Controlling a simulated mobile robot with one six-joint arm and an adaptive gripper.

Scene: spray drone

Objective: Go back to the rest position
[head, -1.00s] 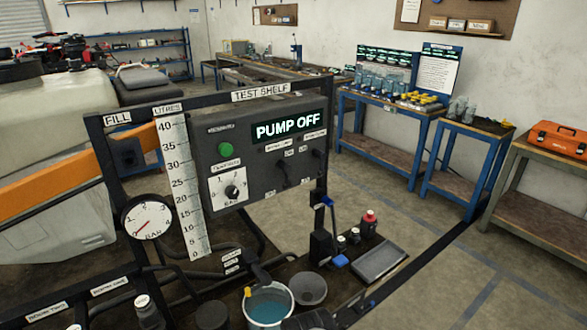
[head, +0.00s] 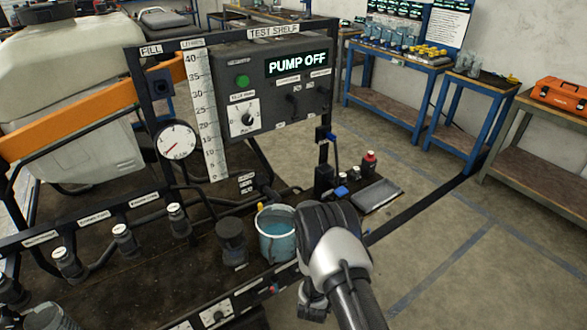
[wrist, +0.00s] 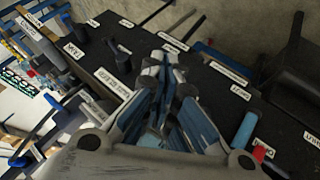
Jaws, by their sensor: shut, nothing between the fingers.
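My gripper (wrist: 170,65) fills the middle of the wrist view, its fingers drawn together with nothing between them. It is over a dark bench surface with white labels. In the head view my arm comes up from the lower right, in front of the test shelf; I cannot make out the fingertips there. The test shelf panel (head: 270,110) reads "PUMP OFF". A bucket of blue liquid (head: 277,235) stands just left of my arm, partly hidden by it.
A dark cylinder (head: 231,243) stands left of the bucket. A grey tray (head: 376,194) and a red-capped bottle (head: 369,163) are beyond my arm. A pressure gauge (head: 176,140) and several capped nozzles line the left. Open floor (head: 450,240) lies to the right.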

